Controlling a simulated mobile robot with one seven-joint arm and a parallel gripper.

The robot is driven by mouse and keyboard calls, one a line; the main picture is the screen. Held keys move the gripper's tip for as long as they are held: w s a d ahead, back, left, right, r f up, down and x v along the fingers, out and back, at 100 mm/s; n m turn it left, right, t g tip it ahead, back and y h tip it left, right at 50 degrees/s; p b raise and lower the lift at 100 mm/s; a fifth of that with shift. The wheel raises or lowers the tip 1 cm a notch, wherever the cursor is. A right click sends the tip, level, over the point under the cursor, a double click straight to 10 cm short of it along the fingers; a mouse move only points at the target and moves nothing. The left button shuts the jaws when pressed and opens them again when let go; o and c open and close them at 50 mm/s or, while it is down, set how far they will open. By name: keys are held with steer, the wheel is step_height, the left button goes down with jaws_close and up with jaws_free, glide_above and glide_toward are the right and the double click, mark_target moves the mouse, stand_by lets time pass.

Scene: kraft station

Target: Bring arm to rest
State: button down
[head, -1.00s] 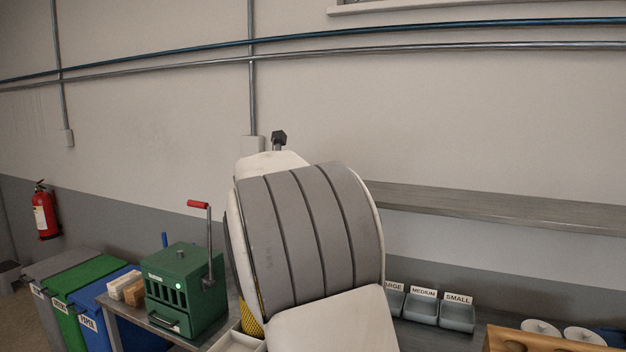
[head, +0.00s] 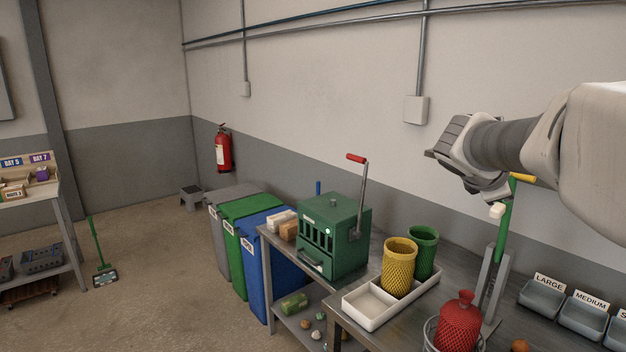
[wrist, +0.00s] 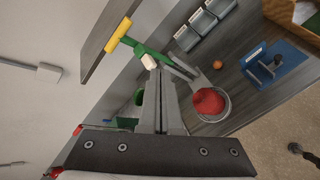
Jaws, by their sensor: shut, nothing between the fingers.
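My arm reaches in from the right edge of the head view, raised above the bench, with its wrist end (head: 470,150) towards the picture's middle. In the wrist view my gripper (wrist: 161,75) shows as two grey fingers side by side, shut with nothing between them. They appear above the bench (wrist: 240,115) and touch nothing that I can make out. In the head view the fingers cannot be made out clearly.
A lever device with a green arm and yellow grip (head: 522,178) stands close below my wrist. A red mesh-sleeved item (head: 459,322), yellow and green mesh cups (head: 398,268), a green box with a crank (head: 335,232) and labelled trays (head: 541,297) stand on the bench.

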steer(key=s+a+f+m+y, duration=0.3)
steer(key=s+a+f+m, duration=0.2)
steer(key=s+a, duration=0.2)
steer(key=s+a+f+m+g+y, duration=0.1)
steer(key=s+a+f+m+y, duration=0.2)
steer(key=s+a+f+m, duration=0.2)
steer(key=s+a+f+m+y+b, duration=0.1)
steer(key=s+a+f+m+y, duration=0.2)
steer(key=s+a, duration=0.5)
steer(key=s+f+m, duration=0.1)
steer(key=s+f, duration=0.1)
steer(key=s, duration=0.2)
steer(key=shift+s+a+m+g, duration=0.4)
